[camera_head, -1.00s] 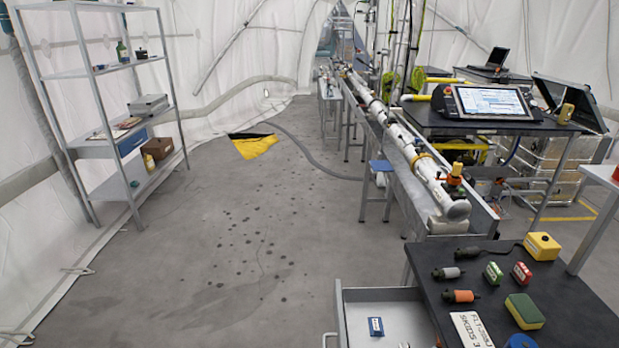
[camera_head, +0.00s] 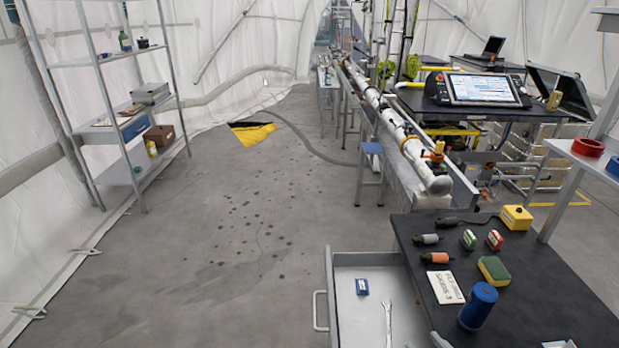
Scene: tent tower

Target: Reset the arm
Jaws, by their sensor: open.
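Neither my arm nor my gripper shows in the head view. The dark workbench (camera_head: 520,310) stands at the lower right, with an open grey drawer (camera_head: 345,325) at its left side. A small blue box (camera_head: 361,287) and a metal wrench (camera_head: 388,322) lie in the drawer.
On the workbench are a blue cylinder (camera_head: 479,306), a white label plate (camera_head: 445,287), a green and yellow sponge (camera_head: 494,270), a yellow box (camera_head: 516,217) and several small parts. A metal shelf rack (camera_head: 130,165) stands left. The grey floor (camera_head: 220,230) between is mostly clear.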

